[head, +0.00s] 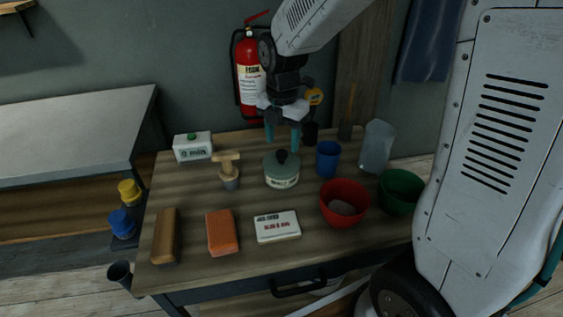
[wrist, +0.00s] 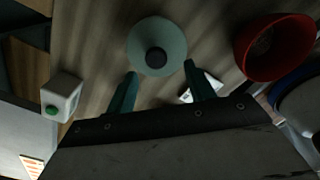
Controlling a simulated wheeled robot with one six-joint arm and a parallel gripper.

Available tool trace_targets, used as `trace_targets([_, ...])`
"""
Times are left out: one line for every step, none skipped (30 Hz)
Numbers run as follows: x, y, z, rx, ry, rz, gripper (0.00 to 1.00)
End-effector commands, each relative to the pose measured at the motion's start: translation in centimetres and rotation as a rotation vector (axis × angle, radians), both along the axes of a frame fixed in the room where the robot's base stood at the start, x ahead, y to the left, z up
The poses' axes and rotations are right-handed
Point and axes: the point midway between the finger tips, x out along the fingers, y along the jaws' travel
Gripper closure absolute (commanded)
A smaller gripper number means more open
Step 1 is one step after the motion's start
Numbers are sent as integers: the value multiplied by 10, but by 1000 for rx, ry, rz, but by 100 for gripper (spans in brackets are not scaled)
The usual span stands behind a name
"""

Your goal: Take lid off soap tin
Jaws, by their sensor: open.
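The soap tin (head: 282,180) is a round grey-green tin with a pale label, upright near the middle of the table. Its lid (head: 270,162) is on, with a dark round knob (head: 281,156) on top. In the wrist view the lid (wrist: 140,40) and knob (wrist: 156,58) show from above. My gripper (head: 283,142) points down over the tin, with its teal fingers apart and empty. In the wrist view the fingertips (wrist: 160,69) lie on either side of the lid's near edge, with the knob slightly beyond them. I cannot tell the exact height above the lid.
A blue cup (head: 328,160) stands close right of the tin. A wooden-handled tool (head: 228,170) and white timer (head: 193,147) stand left. A white box (head: 277,227) and orange block (head: 222,233) lie in front.

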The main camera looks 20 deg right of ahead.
Motion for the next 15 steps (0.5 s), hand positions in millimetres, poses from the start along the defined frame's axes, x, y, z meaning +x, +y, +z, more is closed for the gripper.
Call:
trace_targets([0,0,-6,0,2,-1,46])
trace_targets([1,0,-10,0,2,-1,46])
trace_targets([1,0,-14,0,2,-2,46])
trace_targets([2,0,-18,0,2,-2,46])
trace_targets([3,0,-23,0,4,-2,46])
trace_targets([4,-1,-30,-1,4,-2,46])
trace_targets([5,-1,-34,0,4,-3,46])
trace_targets([6,-1,-39,-1,4,-3,46])
trace_targets([6,-1,-44,0,4,-3,46])
trace_targets([6,-1,-48,0,2,-3,46])
trace_targets([6,-1,-51,-1,3,-3,46])
trace_targets([6,-1,-54,0,2,-3,46])
trace_targets([6,-1,-55,-1,1,-3,46])
trace_targets([6,-1,-56,0,0,-3,46])
trace_targets([6,-1,-57,0,0,-3,46])
